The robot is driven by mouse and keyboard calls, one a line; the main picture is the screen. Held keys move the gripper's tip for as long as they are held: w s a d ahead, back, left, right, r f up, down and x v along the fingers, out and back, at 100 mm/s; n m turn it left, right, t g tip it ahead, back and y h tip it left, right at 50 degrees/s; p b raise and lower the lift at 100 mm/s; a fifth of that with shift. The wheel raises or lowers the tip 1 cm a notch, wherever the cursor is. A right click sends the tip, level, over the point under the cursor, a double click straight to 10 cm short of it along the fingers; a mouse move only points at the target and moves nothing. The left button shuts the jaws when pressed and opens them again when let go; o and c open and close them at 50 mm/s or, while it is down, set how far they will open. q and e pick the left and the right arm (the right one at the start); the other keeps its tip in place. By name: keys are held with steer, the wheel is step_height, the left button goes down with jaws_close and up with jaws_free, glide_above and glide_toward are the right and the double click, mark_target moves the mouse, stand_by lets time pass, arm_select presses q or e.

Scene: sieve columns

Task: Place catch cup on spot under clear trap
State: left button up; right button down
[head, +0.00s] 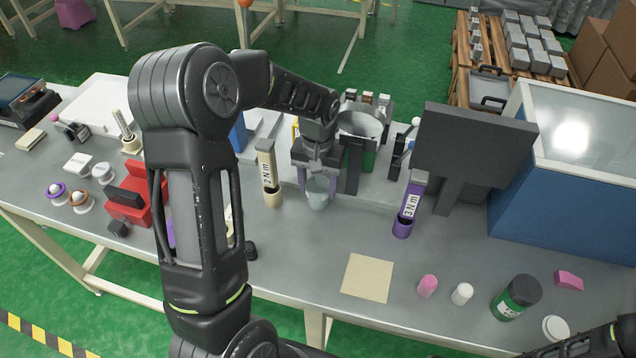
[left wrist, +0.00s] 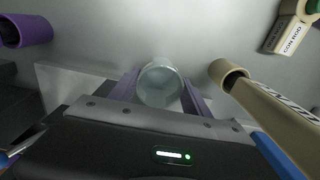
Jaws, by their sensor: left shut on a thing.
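A small translucent grey cup (head: 318,196), which looks like the catch cup, is between the purple fingers of my left gripper (head: 317,185). The gripper is shut on it at the bench behind the front work area. In the left wrist view the cup (left wrist: 160,84) shows from above, round and seemingly empty, between the two fingers (left wrist: 158,92). I cannot tell whether its base touches the surface. A wide translucent vessel (head: 360,124) stands just behind my gripper, partly hidden; I cannot tell whether it is the clear trap. The spot is not distinguishable.
A beige tube marked 2 N m (head: 268,178) stands close left of the cup. A purple tube marked 3 N m (head: 408,210) is to the right, near a dark panel (head: 470,150). A beige square (head: 367,277) lies in front, with free bench around it.

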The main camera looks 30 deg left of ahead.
arm_select(q)
steer(key=shift+f, duration=0.2)
steer(key=o, duration=1.3)
steer(key=shift+o, duration=0.2)
steer(key=shift+r, duration=0.1)
step_height(320, 180, up, 12)
steer(key=p, duration=0.8)
steer(key=shift+r, duration=0.15)
